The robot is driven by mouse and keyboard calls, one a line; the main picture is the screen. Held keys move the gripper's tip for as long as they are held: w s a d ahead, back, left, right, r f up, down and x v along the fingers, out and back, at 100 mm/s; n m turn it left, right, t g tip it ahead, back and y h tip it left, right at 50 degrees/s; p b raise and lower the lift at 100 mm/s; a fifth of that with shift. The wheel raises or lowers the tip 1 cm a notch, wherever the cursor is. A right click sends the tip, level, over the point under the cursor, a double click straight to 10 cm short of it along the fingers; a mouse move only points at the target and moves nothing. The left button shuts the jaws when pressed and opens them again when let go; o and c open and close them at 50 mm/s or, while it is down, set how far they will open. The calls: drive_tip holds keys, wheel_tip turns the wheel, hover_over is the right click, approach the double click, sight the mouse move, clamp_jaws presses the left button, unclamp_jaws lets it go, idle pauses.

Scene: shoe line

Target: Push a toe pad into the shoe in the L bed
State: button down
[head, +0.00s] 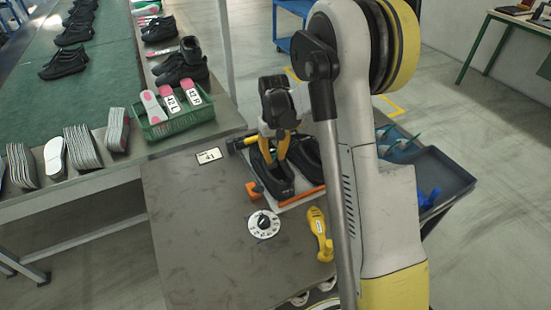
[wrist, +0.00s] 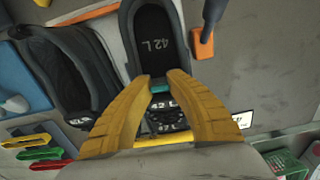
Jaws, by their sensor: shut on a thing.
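The same shoe (head: 277,183) shows in the head view, on the left side of the fixture, under my gripper (head: 272,156). In the wrist view the yellow fingers of my gripper (wrist: 163,82) are shut on a small teal toe pad (wrist: 160,89).
A second dark shoe (wrist: 72,75) lies beside it. An orange clamp (wrist: 204,45) stands close to the shoe. In the head view a dial (head: 263,224) and yellow tool (head: 320,234) lie on the table, a green basket (head: 180,122) of insoles beyond. The table's left part is clear.

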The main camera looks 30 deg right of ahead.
drive_tip(key=c, duration=1.3)
unclamp_jaws()
drive_tip(key=shift+s+r, duration=0.25)
drive_tip(key=shift+s, duration=0.3)
drive_tip(key=shift+s+r, duration=0.2)
drive_tip(key=shift+s, duration=0.35)
drive_tip(key=shift+r, duration=0.1)
drive_tip(key=shift+r+p, duration=1.1)
drive_tip(key=shift+r, duration=0.3)
drive_tip(key=shift+r, duration=0.1)
